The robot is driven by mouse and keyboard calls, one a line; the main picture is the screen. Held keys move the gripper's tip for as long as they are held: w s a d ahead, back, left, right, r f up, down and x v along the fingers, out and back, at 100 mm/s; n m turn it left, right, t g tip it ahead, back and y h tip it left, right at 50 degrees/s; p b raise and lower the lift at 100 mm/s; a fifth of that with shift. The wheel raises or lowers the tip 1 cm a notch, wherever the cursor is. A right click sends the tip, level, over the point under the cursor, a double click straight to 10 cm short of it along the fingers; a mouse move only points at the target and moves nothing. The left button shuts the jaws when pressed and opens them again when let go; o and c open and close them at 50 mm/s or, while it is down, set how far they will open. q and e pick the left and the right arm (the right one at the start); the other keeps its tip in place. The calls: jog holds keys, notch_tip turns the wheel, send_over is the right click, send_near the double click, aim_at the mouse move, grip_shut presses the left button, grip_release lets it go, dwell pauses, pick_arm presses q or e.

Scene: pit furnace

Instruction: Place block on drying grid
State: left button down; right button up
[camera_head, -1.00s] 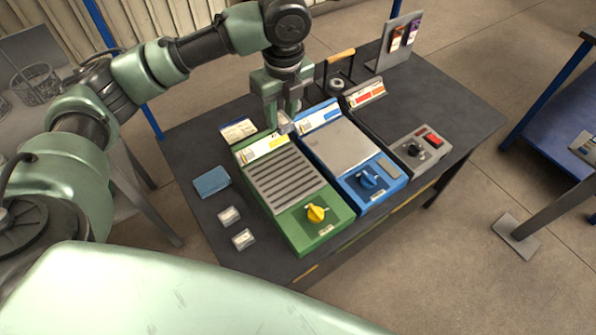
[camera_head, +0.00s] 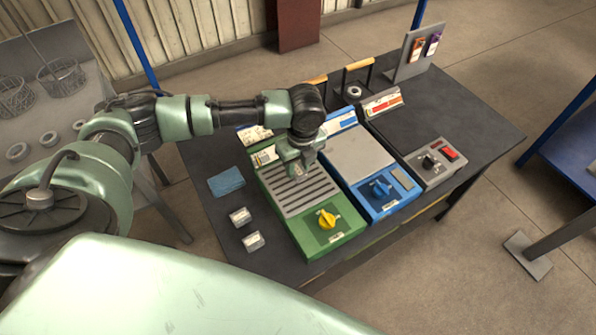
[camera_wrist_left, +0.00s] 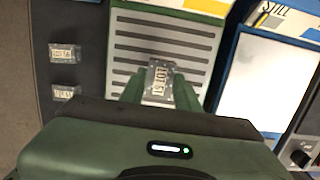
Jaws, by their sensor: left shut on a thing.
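My left gripper (camera_wrist_left: 160,90) is shut on a small grey block (camera_wrist_left: 158,78) with a pale printed label, seen in the left wrist view. The gripper and block are over the dark slats of the drying grid (camera_wrist_left: 130,45), the slatted top of the green unit. In the head view my left gripper (camera_head: 298,165) is over the rear part of the grid (camera_head: 305,198) and mostly hides the block. I cannot tell whether the block touches the slats. Two similar labelled blocks (camera_head: 240,216) (camera_head: 253,241) lie on the dark table left of the green unit. My right gripper is not in view.
A blue unit (camera_head: 360,150) with a flat plate stands right of the green one, then a grey control box (camera_head: 430,162) with a red switch. A blue cloth (camera_head: 226,181) lies at the left. A yellow knob (camera_head: 327,219) is at the green unit's front.

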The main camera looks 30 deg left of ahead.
aim_at(301, 174)
pick_arm(q)
jog(key=shift+f, duration=1.35)
jog(key=shift+f, duration=0.1)
jog(key=c, duration=1)
grip_release()
jog(key=shift+c, duration=0.2)
notch_tip(301, 174, up, 12)
jog(key=d, duration=0.1)
jog(key=shift+s+d+b, duration=0.15)
jog(key=shift+s+b, duration=0.2)
jog(key=shift+s, duration=0.05)
